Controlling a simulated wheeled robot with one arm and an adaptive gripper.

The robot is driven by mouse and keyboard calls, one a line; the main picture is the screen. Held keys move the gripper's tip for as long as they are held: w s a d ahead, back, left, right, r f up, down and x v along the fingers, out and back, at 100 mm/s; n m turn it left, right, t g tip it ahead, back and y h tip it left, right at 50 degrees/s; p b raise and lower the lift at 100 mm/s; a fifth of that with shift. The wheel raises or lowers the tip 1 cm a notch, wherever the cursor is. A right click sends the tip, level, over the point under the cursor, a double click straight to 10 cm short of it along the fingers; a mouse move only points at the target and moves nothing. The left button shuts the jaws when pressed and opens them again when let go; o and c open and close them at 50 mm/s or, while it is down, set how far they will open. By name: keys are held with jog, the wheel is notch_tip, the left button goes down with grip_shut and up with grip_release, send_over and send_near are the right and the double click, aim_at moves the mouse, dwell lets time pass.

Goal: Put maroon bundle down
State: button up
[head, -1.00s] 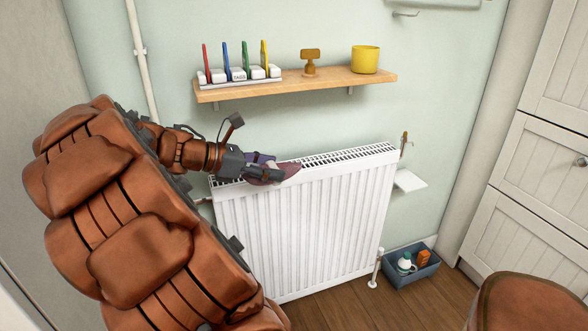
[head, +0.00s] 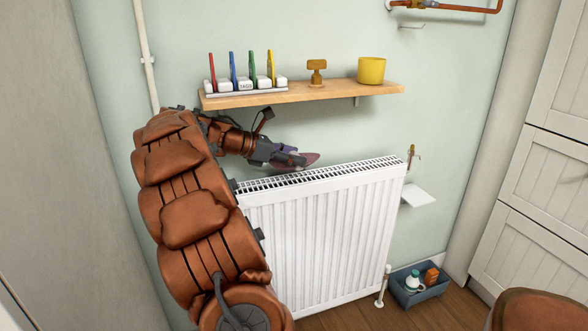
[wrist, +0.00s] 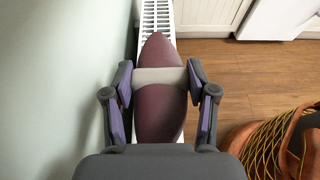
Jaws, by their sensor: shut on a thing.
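The maroon bundle (wrist: 158,110), a pointed roll with a pale band (wrist: 160,77) round it, lies lengthwise between the two fingers of my gripper (wrist: 163,95) in the wrist view. My gripper is shut on it at the band. In the head view the bundle's tip (head: 312,158) sticks out beyond my gripper (head: 292,160), just above the top of the white radiator (head: 315,225). A gap seems to show between bundle and radiator grille. The rest of the bundle is hidden by my gripper there.
A wooden shelf (head: 300,93) above holds several coloured tags in a rack (head: 246,86), a brass piece (head: 317,72) and a yellow pot (head: 371,70). A small white ledge (head: 418,195) is right of the radiator. A blue-grey bin (head: 420,290) stands on the floor. White drawers (head: 540,200) stand right.

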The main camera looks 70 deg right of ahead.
aim_at(272, 160)
jog(key=shift+d, duration=0.3)
notch_tip(272, 160, down, 4)
jog(key=shift+d+r+b, duration=0.15)
jog(key=shift+b, duration=0.85)
jog(key=shift+r, duration=0.1)
jog(key=o, duration=1.3)
jog(key=shift+c, duration=0.2)
jog(key=p+v, duration=0.2)
jog(key=v, duration=0.5)
jog(key=shift+w+a+r, duration=0.1)
jog(key=shift+w+a, duration=0.1)
jog(key=shift+a, duration=0.05)
